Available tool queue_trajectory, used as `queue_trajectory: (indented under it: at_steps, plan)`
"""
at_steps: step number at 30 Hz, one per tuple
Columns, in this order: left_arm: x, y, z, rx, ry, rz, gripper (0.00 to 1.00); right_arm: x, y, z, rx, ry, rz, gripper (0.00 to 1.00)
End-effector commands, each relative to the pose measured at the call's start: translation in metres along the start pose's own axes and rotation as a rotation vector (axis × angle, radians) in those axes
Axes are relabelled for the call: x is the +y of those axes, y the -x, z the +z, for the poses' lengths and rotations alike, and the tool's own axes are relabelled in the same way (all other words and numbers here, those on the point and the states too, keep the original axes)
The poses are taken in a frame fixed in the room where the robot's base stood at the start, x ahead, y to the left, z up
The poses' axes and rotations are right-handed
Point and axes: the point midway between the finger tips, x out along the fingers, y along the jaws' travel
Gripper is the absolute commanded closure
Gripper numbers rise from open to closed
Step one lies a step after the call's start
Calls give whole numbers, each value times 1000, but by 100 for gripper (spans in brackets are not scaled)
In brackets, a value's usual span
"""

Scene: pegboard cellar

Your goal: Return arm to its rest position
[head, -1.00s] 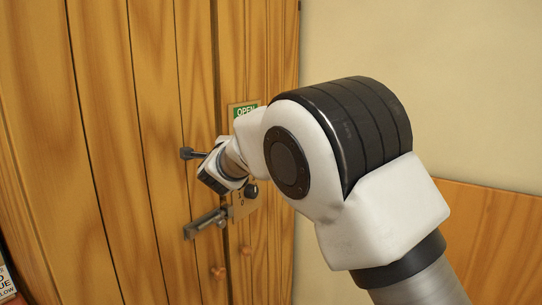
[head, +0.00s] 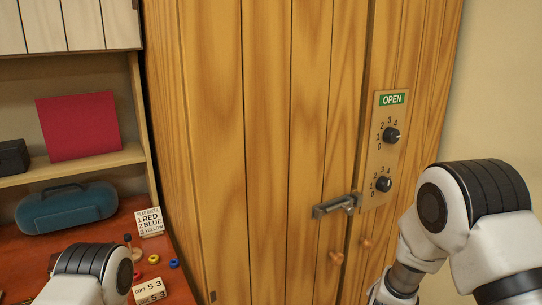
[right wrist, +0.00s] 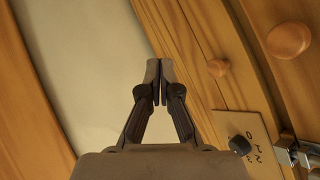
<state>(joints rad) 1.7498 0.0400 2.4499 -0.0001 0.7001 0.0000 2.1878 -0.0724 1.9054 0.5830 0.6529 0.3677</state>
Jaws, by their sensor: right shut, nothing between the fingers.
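My right gripper (right wrist: 158,80) shows in the right wrist view, its two fingers closed together with nothing between them. It points past the wooden cabinet's front and touches nothing that I can see. In the head view my right arm stands at the lower right, clear of the cabinet (head: 230,150), and its gripper is below the picture. My left arm's upper part shows at the lower left, and its gripper is out of view.
The cabinet carries a dial panel (head: 375,200) with a green OPEN sign (head: 391,99), a metal latch (head: 337,205) and round wooden knobs (head: 336,258). At left a red-brown desk (head: 180,285) holds a blue case (head: 66,208), small cards and coloured rings.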

Motion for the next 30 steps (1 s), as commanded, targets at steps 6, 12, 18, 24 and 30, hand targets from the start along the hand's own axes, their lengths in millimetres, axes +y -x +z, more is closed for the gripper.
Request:
queue_trajectory:
  at_steps: [6,12,18,24,30]
  plan:
    - [0,0,0,0,0,0,0,144,28,143,-359,408,114,100]
    - [0,0,0,0,0,0,0,254,114,243,-740,704,109,100]
    - [0,0,0,0,0,0,0,297,172,278,-941,817,65,100]
    - [0,0,0,0,0,0,0,299,175,280,-951,823,60,100]
    - [0,0,0,0,0,0,0,298,174,280,-949,822,61,100]
